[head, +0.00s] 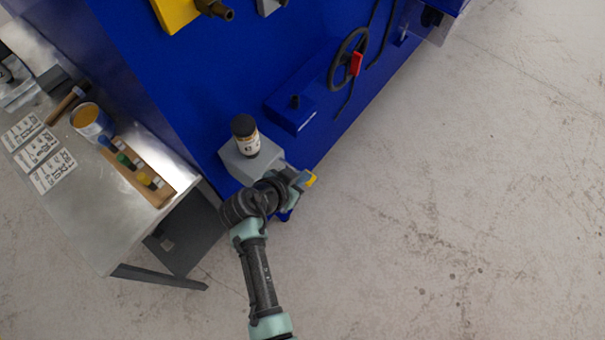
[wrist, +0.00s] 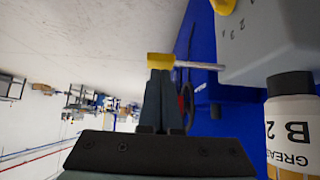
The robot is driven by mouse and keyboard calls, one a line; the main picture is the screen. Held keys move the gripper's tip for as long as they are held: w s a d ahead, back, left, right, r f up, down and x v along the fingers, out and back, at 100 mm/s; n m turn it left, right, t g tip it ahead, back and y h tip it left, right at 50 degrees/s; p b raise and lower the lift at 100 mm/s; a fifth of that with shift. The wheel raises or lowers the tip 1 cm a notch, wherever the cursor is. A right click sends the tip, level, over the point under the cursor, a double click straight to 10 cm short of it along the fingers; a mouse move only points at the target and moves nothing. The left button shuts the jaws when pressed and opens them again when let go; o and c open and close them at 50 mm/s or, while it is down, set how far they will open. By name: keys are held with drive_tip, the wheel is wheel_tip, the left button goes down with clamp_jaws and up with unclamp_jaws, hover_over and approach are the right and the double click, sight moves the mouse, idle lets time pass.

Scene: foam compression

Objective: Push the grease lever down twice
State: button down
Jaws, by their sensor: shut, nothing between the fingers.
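The grease lever is a thin metal rod with a yellow end block (wrist: 161,60), reaching sideways from a grey grease unit (wrist: 265,40). In the head view the yellow end (head: 311,180) shows just beyond my gripper (head: 299,184). In the wrist view my gripper (wrist: 159,75) is shut and empty, with its fingertips right at the yellow block. They overlap its edge in the picture; whether they press on it I cannot tell. A bottle with a black cap and a GREASE label (wrist: 291,125) stands on the grey unit, and also shows in the head view (head: 247,143).
The unit is mounted on a large blue machine (head: 200,75). A blue box (head: 291,112) and a black handwheel with a red handle (head: 355,63) lie further along it. A metal table (head: 110,215) with cards and coloured items stands left. The floor at right is clear.

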drive_tip(key=shift+s+d+f+m+t+y+b, duration=0.15)
drive_tip(key=shift+f+m+t+y+b, duration=0.45)
drive_tip(key=shift+b, duration=0.6)
drive_tip(key=shift+s+d+f+m+t+y+b, duration=0.1)
drive_tip(key=shift+f+m+t+y+b, duration=0.25)
drive_tip(key=shift+y+b, duration=0.6)
drive_tip(key=shift+h, duration=0.25)
